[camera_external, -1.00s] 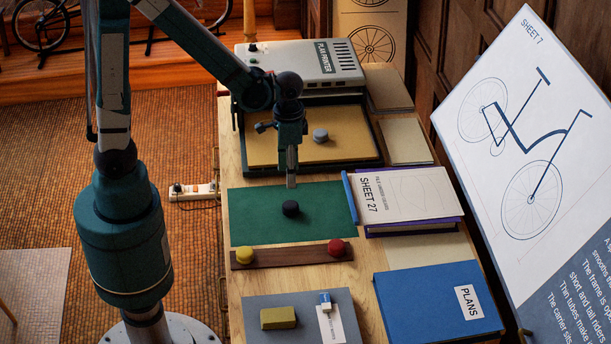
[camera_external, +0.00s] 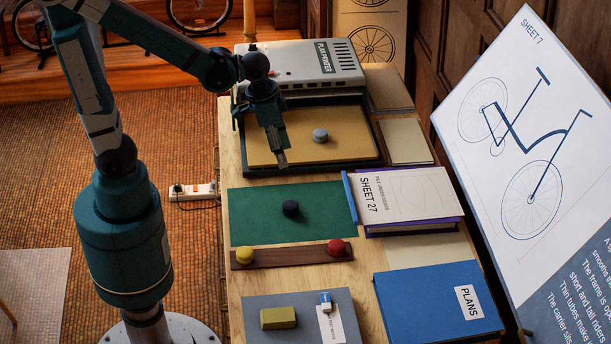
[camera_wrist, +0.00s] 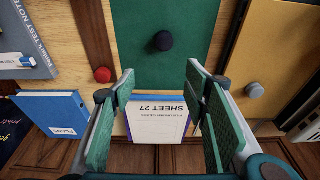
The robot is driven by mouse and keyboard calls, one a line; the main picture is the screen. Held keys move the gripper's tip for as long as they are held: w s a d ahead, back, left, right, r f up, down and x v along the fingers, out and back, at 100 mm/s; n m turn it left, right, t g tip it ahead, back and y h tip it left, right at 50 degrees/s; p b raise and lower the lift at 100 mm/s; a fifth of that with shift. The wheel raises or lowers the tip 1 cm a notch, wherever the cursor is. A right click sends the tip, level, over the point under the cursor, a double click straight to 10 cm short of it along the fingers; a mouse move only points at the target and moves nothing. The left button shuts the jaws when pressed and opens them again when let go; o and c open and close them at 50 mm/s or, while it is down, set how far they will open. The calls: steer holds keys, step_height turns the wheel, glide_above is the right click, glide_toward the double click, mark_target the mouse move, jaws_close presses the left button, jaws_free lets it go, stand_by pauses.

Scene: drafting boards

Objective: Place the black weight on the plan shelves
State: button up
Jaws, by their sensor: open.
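The black weight (camera_external: 291,208) is a small round knob-like piece standing on the green mat (camera_external: 250,226). It also shows near the top middle of the wrist view (camera_wrist: 163,41). My gripper (camera_external: 281,161) is above the front edge of the tan board, behind the black weight and apart from it. In the wrist view my gripper (camera_wrist: 160,88) has its two green pads wide apart, with nothing held between them. I cannot tell which thing is the plan shelves; a blue folder labelled PLANS (camera_external: 425,310) lies at the front right.
A grey weight (camera_external: 320,135) sits on the tan board (camera_external: 265,150). Yellow (camera_external: 244,256) and red (camera_external: 336,246) weights stand on a dark wooden strip (camera_external: 290,256). The SHEET 27 stack (camera_external: 420,200) lies right of the mat. The plan printer (camera_external: 300,62) is at the back.

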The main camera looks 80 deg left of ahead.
steer(key=s+d+r+t, duration=0.2)
steer(key=s+r+t, duration=0.2)
steer(key=s+r, duration=0.4)
steer(key=shift+r+t, duration=0.3)
steer(key=shift+r, duration=0.75)
steer(key=shift+o, duration=0.5)
steer(key=shift+w+f, duration=0.1)
steer(key=m+g+h+b, duration=0.2)
steer(key=m+g, duration=0.2)
steer(key=m, duration=0.4)
glide_above(290, 207)
steer(key=s+a, duration=0.1)
steer(key=s, duration=0.2)
step_height(290, 207, down, 11)
steer(key=w+a+f+m+g+h, duration=0.1)
steer(key=a+f+m, duration=0.1)
steer(key=f, duration=0.4)
steer(key=w+a+f+m+g+h, duration=0.1)
steer(key=a+f+m, duration=0.1)
steer(key=f+m, duration=0.3)
steer(key=shift+w+f+b, duration=0.25)
steer(key=shift+f+b, duration=0.2)
steer(key=shift+f, duration=0.25)
steer(key=shift+d, duration=0.1)
steer(key=shift+b+x, duration=0.35)
steer(key=shift+x, duration=0.95)
